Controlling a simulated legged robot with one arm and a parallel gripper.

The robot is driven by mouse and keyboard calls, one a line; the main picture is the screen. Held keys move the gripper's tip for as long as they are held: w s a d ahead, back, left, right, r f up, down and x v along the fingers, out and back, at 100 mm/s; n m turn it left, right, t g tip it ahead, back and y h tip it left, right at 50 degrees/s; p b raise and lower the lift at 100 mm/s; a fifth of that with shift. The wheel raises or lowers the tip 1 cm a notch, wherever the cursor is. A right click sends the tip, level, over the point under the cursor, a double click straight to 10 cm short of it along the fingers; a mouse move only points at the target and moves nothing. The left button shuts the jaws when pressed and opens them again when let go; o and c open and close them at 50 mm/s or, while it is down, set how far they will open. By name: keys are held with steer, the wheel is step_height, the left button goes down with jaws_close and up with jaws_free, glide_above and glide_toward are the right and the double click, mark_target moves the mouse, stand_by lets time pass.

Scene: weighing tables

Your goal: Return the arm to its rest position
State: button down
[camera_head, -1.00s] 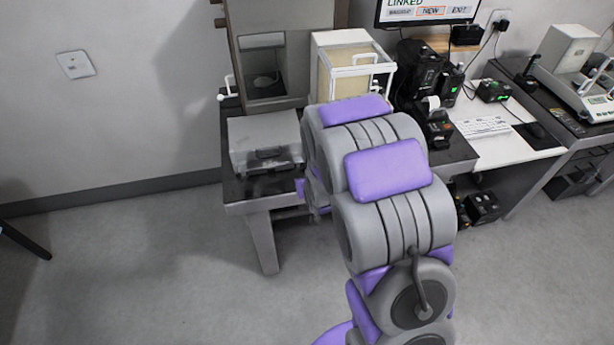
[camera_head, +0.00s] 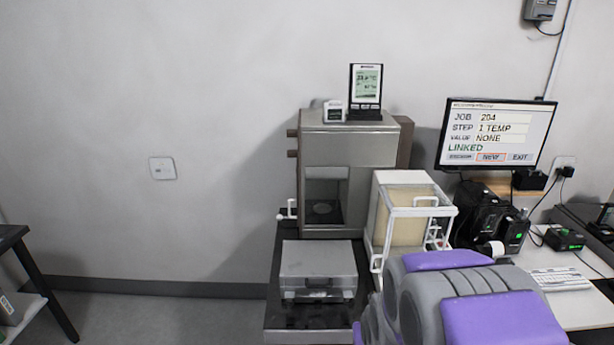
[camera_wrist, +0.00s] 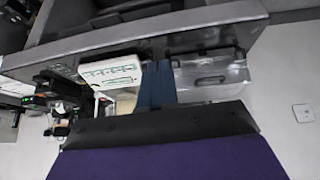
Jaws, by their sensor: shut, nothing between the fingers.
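My arm (camera_head: 455,300), grey with purple pads, fills the lower right of the head view, in front of the weighing table. Its far end is hidden there. In the wrist view, my gripper (camera_wrist: 157,84) shows as dark blue fingers close together, shut and empty. Behind the fingers, that view shows a grey case (camera_wrist: 212,76) on the right and a white panel with green markings (camera_wrist: 112,72) on the left. I cannot tell whether the fingers touch anything.
The grey case (camera_head: 318,268) sits on the dark table (camera_head: 290,318). Behind it stand a grey-brown cabinet (camera_head: 348,145) and a white-framed box (camera_head: 410,205). A monitor (camera_head: 497,135) and a keyboard (camera_head: 560,279) are to the right. A dark side table (camera_head: 12,238) stands far left.

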steer(key=s+r+g, duration=0.2)
steer(key=s+r, duration=0.2)
steer(key=s, duration=0.6)
steer(key=s+r+g, duration=0.3)
steer(key=s+r, duration=0.1)
steer(key=s, duration=0.7)
steer(key=s+a+r+g, duration=0.1)
steer(key=s+r, duration=0.4)
steer(key=s, duration=0.5)
steer(key=shift+s+g+y, duration=0.25)
steer(key=shift+g+y, duration=0.05)
steer(key=shift+g, duration=0.6)
steer(key=shift+a, duration=0.1)
